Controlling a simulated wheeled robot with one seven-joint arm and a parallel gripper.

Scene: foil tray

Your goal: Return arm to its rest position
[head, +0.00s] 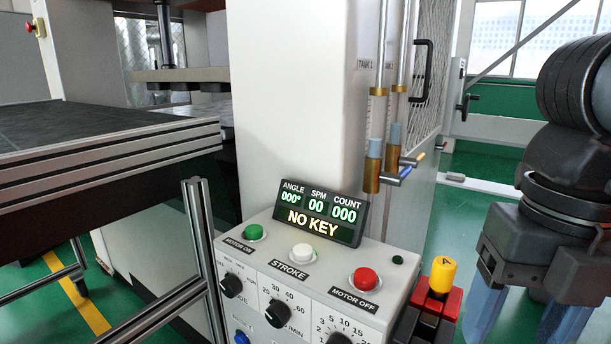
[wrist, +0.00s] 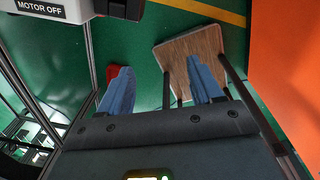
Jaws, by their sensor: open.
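My gripper (head: 525,315) hangs at the right edge of the head view, its two blue fingers pointing down and spread apart. It is to the right of the control panel and clear of it. In the wrist view my gripper (wrist: 161,84) shows both blue fingers apart with nothing between them. My dark arm links rise above it at the right of the head view; the fingertips are cut off by the lower frame edge there.
A control panel (head: 290,262) reads NO KEY on its display (head: 318,212). A yellow piece marked A (head: 442,275) stands on a red block beside it. A wooden top (wrist: 188,48) lies below the fingers; an orange surface (wrist: 285,60) is at right. Green floor is open behind.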

